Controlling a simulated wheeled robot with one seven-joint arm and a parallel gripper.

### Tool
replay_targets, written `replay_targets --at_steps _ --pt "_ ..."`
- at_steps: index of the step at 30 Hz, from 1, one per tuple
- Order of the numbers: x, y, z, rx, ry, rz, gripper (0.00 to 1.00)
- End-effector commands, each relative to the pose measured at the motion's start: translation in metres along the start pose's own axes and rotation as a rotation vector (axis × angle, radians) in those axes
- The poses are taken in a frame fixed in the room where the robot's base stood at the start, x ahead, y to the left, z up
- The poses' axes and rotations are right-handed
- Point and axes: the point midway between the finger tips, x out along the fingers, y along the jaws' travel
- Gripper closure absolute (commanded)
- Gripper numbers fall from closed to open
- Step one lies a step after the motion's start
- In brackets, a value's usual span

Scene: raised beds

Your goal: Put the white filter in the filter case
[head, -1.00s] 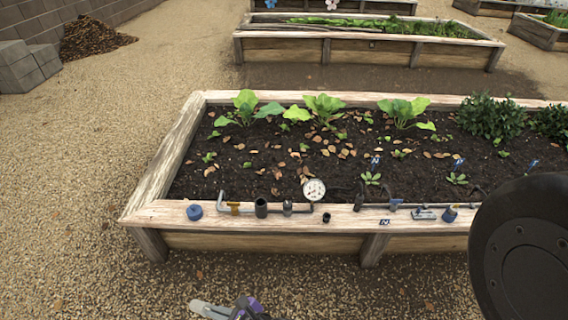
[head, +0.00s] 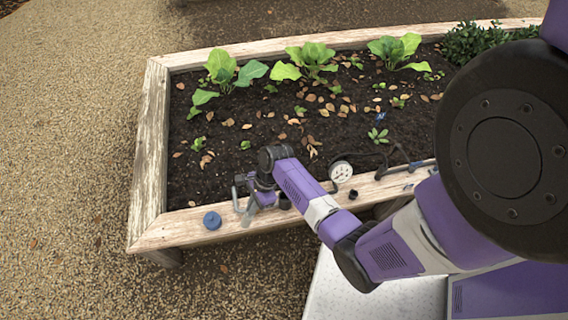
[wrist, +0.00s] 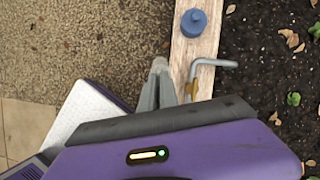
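I cannot make out a white filter in either view. A dark cup-like cylinder, possibly the filter case, shows on the front board in the earlier head frame. My arm now hides that spot. A blue round cap (head: 212,220) lies on the board, left of my gripper (head: 244,208). The cap also shows at the top of the wrist view (wrist: 194,22). My gripper is low over the front board. In the wrist view its grey fingers (wrist: 160,75) are beside the board's edge, with nothing visible held. Whether they are parted is unclear.
A bent grey pipe (wrist: 213,63) with a yellow-brown part lies on the board. A round white gauge (head: 341,171) and a small dark ring (head: 353,194) are right of my gripper. The wooden raised bed (head: 148,150) holds soil and plants. Gravel is clear at left.

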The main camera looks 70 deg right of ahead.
Motion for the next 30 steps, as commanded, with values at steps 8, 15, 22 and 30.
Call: replay_targets --at_steps 8,15,22,30 --pt "-0.086 -0.022 -0.076 -0.339 0.305 0.091 1.00" --pt "-0.118 -0.029 -0.102 -0.435 0.397 0.094 1.00" --pt "-0.112 -0.029 -0.107 -0.440 0.403 0.093 1.00" --pt "-0.092 -0.029 -0.115 -0.439 0.402 0.092 1.00"
